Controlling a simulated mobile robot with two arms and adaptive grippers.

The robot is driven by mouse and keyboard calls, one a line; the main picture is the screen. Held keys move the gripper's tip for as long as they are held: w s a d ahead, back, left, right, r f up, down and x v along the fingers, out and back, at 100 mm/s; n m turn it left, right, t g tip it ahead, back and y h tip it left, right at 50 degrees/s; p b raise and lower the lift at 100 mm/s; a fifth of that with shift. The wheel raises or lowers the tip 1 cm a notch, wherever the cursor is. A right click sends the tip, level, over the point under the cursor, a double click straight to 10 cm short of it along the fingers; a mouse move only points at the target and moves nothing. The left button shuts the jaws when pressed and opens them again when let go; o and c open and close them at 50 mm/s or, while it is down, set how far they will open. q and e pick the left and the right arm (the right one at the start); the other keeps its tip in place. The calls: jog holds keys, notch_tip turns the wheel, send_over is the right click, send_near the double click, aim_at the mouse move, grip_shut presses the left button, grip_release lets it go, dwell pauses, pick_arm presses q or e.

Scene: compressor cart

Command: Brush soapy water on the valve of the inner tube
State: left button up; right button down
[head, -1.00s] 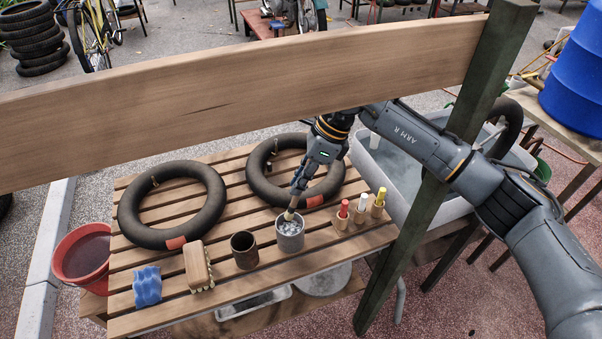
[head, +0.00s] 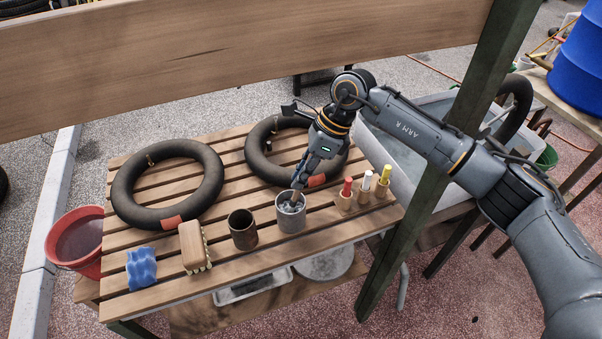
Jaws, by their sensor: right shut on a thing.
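Two black inner tubes lie on the slatted wooden table: a left one (head: 124,190) and a right one (head: 262,172). Each has a red patch, and a small valve stem (head: 150,160) shows on the left tube's upper side. My right gripper (head: 298,187) is shut on a brush (head: 296,196), of which only a short part shows. The brush points down into a grey cup (head: 291,219) with whitish, sudsy contents. The gripper hides part of the right tube. My left gripper is not in view.
Capped sticks in wooden holders (head: 345,196) are right of the cup. A wooden beam (head: 230,55) and green post (head: 420,220) stand in front.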

jog(key=shift+s+r+p, duration=0.15)
jog(key=shift+r+p, duration=1.75)
jog(key=shift+r, duration=2.65)
